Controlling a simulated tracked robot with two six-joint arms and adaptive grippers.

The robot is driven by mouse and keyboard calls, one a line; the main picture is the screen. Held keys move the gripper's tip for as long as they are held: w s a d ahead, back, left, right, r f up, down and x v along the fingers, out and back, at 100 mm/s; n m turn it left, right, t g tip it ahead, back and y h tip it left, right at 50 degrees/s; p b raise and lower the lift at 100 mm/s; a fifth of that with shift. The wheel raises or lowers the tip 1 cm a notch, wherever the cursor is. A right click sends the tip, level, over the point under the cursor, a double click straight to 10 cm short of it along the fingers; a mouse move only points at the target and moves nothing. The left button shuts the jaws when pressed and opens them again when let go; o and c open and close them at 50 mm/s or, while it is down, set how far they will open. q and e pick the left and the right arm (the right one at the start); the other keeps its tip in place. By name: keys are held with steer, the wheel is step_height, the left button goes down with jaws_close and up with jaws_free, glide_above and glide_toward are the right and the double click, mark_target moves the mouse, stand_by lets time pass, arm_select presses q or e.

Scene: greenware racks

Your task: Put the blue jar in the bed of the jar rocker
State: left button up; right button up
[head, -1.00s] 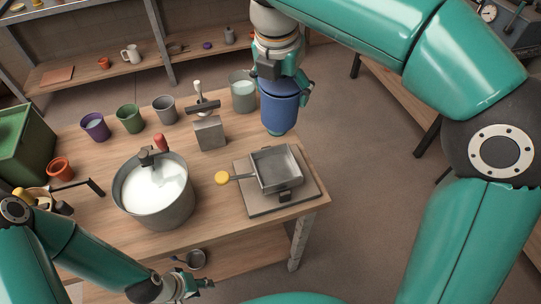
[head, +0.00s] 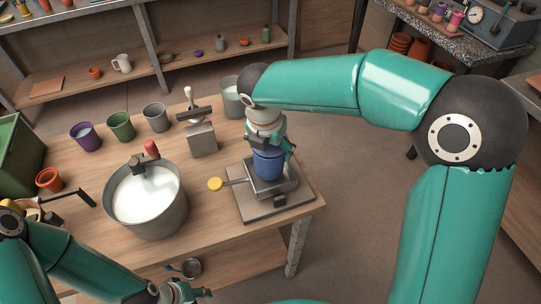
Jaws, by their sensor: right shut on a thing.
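The blue jar (head: 268,164) is upright in my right gripper (head: 270,150), which is shut on it from above. The jar rocker (head: 289,188) is a grey square metal bed on a flat base plate, with a yellow-knobbed handle (head: 215,184) out to the left. The jar is at the bed, its lower part overlapping the bed in the head view. The jar hides most of the bed floor, so I cannot tell whether it touches it. My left gripper (head: 182,292) is low at the bottom edge, away from the jar; its finger opening is unclear.
A large pot of white liquid (head: 145,195) stands left of the rocker. A grey block with a lever (head: 202,139) stands behind. Purple (head: 86,137), green (head: 121,126) and grey cups (head: 156,117) line the back, with a grey-green bucket (head: 232,103). The table's right edge is close to the rocker.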

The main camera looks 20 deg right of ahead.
step_height(320, 180, down, 3)
steer(key=shift+f, duration=0.2)
steer(key=o, duration=1.7)
steer(key=shift+c, duration=0.2)
steer(key=shift+r, duration=0.1)
steer(key=v, duration=1.2)
